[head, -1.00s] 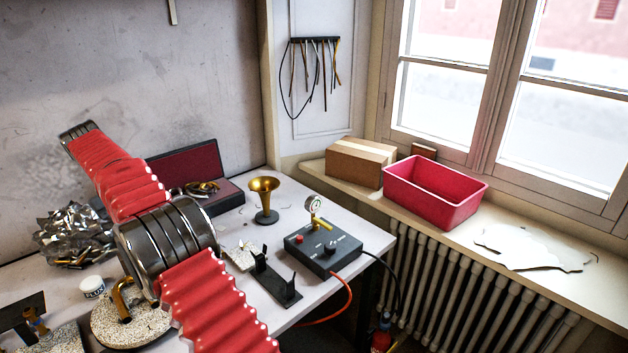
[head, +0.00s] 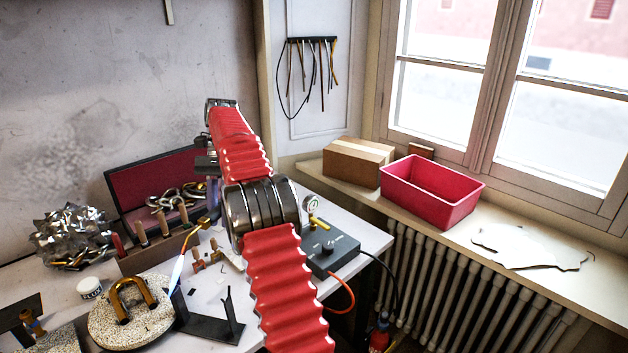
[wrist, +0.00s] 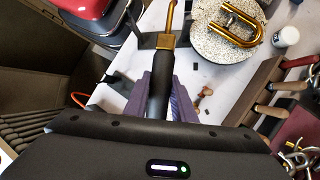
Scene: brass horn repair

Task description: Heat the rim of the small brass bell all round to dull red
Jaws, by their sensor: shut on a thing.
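My gripper (wrist: 164,82) is shut on the black handle of a torch (wrist: 160,92), whose brass neck points away from the jaws in the wrist view. In the head view the torch's brass neck (head: 203,223) shows left of my arm. A pale blue flame (head: 177,270) comes from it, slanting down beside the speckled round board. The small brass bell is in neither current view; my arm covers the place where it stood on the bench, so I cannot tell the colour of its rim.
A U-shaped brass tube (head: 134,297) lies on the speckled board (head: 150,325). A black forked stand (head: 212,328) is beside it. A black control box (head: 335,250) with gauge and hoses sits behind my arm. An open case (head: 148,190) and tool rack (head: 150,258) stand at the back left.

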